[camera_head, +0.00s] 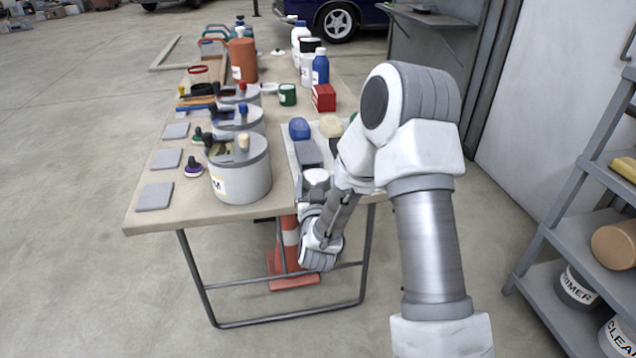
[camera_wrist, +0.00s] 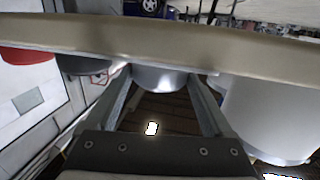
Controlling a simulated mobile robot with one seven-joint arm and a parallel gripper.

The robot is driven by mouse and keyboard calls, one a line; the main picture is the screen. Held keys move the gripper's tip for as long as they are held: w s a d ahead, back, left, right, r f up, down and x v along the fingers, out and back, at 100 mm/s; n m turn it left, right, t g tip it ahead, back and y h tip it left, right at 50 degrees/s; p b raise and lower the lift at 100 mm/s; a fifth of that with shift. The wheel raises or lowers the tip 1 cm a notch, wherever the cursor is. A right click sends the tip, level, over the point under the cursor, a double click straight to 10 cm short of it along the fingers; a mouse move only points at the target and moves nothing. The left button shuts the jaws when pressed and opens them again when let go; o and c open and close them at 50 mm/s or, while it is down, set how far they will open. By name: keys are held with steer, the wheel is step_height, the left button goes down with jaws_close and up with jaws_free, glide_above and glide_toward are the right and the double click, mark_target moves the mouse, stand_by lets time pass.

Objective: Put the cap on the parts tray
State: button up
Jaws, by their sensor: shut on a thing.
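My gripper (camera_head: 312,196) is at the near edge of the table, at the near end of a pale tray. In the wrist view its two fingers (camera_wrist: 160,88) are shut on a smooth pale grey rounded thing, taken to be the cap (camera_wrist: 160,76). In the head view my arm and gripper largely hide it. The pale tray (camera_head: 291,156), which appears to be the parts tray, lies along the right side of the table. A blue rounded thing (camera_head: 299,128), a dark grey block (camera_head: 308,153) and a beige thing (camera_head: 331,126) are on it.
Several grey pots with knobbed lids stand to the left, the nearest pot (camera_head: 240,178) close to my gripper. Flat grey squares (camera_head: 155,196) lie along the left table edge. Bottles and a red box (camera_head: 324,98) stand farther back. An orange cone (camera_head: 290,258) is under the table.

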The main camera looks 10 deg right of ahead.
steer(key=shift+f+b, duration=0.2)
steer(key=shift+b, duration=0.1)
steer(key=o, duration=1.2)
steer(key=shift+s, duration=0.1)
steer(key=shift+r, duration=0.1)
